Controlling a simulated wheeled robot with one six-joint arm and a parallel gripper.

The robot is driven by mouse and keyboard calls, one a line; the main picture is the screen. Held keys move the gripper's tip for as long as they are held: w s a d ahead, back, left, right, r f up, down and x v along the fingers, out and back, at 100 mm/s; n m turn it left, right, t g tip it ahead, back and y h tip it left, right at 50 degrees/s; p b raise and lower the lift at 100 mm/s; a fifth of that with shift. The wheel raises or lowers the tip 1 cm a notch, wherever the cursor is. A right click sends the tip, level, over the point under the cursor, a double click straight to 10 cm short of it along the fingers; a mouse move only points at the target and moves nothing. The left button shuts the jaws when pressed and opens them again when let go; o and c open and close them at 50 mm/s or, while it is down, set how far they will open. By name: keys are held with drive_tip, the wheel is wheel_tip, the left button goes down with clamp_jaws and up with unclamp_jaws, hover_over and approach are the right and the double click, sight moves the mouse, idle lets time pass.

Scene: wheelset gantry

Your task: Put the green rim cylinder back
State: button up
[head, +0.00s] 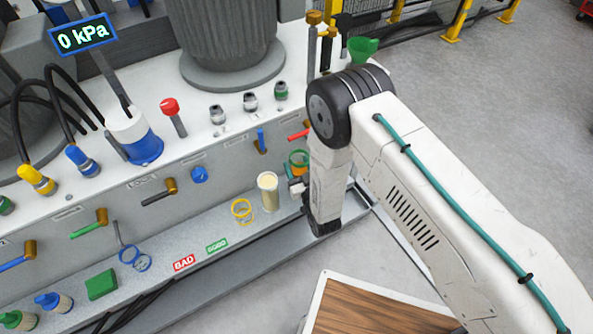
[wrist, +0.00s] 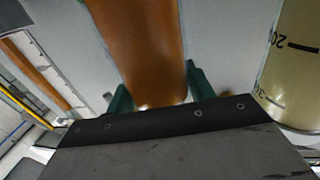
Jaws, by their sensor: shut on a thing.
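The green rim cylinder (head: 298,158) shows beside my wrist in the head view, at the right end of the long grey ledge, with orange-brown contents. My gripper (head: 296,188) is shut on it; my arm partly hides the hold. In the wrist view the orange-brown cylinder (wrist: 145,50) fills the upper middle, with dark green pieces on both sides of its lower end. The fingertips are not clear there. I cannot tell whether its foot touches the ledge.
A beige-filled cylinder (head: 268,192) stands close left of my gripper; its scale marks show in the wrist view (wrist: 297,65). Yellow rings (head: 241,211) and blue rings (head: 134,258) are farther left on the ledge (head: 215,228). BAD (head: 184,262) and GOOD (head: 216,246) labels lie between. Valve handles line the panel above.

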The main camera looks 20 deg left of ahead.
drive_tip(key=f, duration=0.3)
drive_tip(key=shift+d, duration=0.35)
drive_tip(key=shift+a, duration=0.15)
drive_tip(key=shift+f, duration=0.1)
drive_tip(key=o, duration=1.2)
drive_tip(key=shift+s+d, duration=0.2)
drive_tip(key=v, duration=1.1)
drive_tip(key=shift+s+d, duration=0.15)
drive_tip(key=shift+s, duration=0.1)
